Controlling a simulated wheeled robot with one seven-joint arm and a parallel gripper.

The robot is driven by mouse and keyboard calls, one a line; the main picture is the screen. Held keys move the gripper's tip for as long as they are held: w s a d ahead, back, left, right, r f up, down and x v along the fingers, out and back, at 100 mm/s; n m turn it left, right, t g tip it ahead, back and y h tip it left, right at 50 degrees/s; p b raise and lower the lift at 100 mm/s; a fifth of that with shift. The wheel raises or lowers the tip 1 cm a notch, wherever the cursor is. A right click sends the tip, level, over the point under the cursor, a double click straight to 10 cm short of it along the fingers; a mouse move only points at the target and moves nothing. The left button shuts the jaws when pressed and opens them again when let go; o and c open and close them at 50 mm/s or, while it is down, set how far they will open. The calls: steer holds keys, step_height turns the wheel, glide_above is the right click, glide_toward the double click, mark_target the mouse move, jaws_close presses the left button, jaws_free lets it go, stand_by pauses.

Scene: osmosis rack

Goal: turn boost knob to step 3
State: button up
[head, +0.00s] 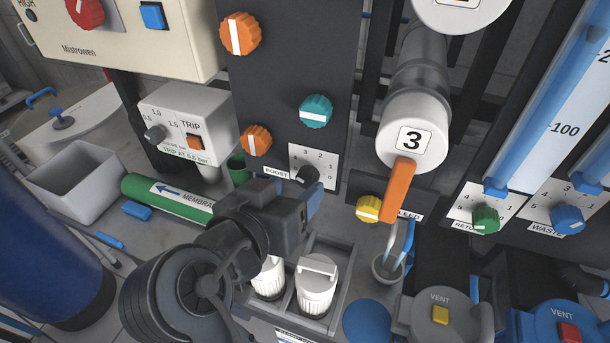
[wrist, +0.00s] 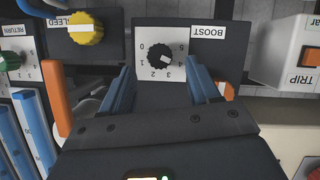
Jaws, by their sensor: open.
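The boost knob (wrist: 160,56) is a small black knob with a white pointer mark, on a white dial plate (wrist: 143,34) numbered 0 to 5, upside down in the wrist view. The mark points to the lower right there, seemingly near 4; the exact step is hard to read. In the head view the knob (head: 307,174) is a dark shape just beyond my gripper (head: 311,194), which hides part of the plate. In the wrist view my gripper (wrist: 160,72) is open, its blue fingers on either side of the knob, with visible gaps.
The yellow bleed knob (head: 369,209) and an orange lever (head: 398,190) are to the right. White lidded canisters (head: 316,285) stand below.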

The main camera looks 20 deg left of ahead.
mark_target(306, 181)
steer(key=shift+x, duration=2.05)
steer(key=shift+c, duration=0.2)
steer(key=c, duration=1)
steer(key=shift+f+m+b, duration=0.1)
steer(key=shift+m+b, duration=0.2)
steer(key=shift+b, duration=0.35)
steer(key=m+y+b, duration=0.2)
steer(key=b, duration=0.1)
steer(key=shift+d+f, duration=0.15)
steer(key=shift+d, duration=0.05)
steer(key=m+y+b, duration=0.2)
steer(key=m+b, duration=0.1)
steer(key=b, duration=0.1)
steer(key=shift+d, duration=0.1)
steer(key=shift+r+m, duration=0.2)
steer(key=shift+m, duration=0.1)
